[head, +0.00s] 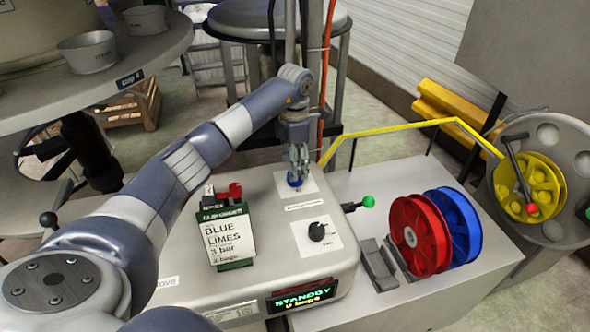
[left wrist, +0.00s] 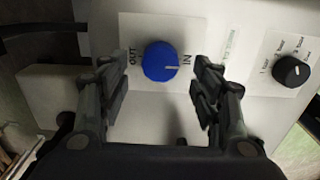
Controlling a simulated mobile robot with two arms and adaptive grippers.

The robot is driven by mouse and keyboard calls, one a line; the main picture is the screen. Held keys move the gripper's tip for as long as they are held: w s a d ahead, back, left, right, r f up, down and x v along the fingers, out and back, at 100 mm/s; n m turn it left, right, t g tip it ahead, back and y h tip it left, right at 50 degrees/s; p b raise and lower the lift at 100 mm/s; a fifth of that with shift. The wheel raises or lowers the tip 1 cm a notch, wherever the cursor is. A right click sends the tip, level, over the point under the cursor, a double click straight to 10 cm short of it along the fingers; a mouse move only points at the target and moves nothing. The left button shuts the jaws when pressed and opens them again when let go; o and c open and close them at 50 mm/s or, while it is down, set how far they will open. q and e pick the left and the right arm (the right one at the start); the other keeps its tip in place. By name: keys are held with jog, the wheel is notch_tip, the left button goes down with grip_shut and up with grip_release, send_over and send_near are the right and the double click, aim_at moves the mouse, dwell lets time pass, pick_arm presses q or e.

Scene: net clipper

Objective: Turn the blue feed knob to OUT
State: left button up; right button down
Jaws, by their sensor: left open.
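The blue feed knob (left wrist: 160,61) sits on a white plate between the printed words OUT and IN in the left wrist view. Its white pointer line is toward IN. My left gripper (left wrist: 162,92) is open, with one finger on each side below the knob in that view; I cannot tell whether they touch it. In the head view my left gripper (head: 296,172) points down at the blue knob (head: 294,182), which is mostly hidden under the fingers. My right gripper is not in view.
A green-tipped lever (head: 368,201), red reel (head: 420,235) and blue reel (head: 459,226) are to the right. A display (head: 302,297) reads STANDBY.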

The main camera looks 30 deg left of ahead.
pick_arm(q)
jog(key=shift+f+p, duration=0.35)
jog(key=shift+f, duration=1.7)
jog(key=c, duration=1.1)
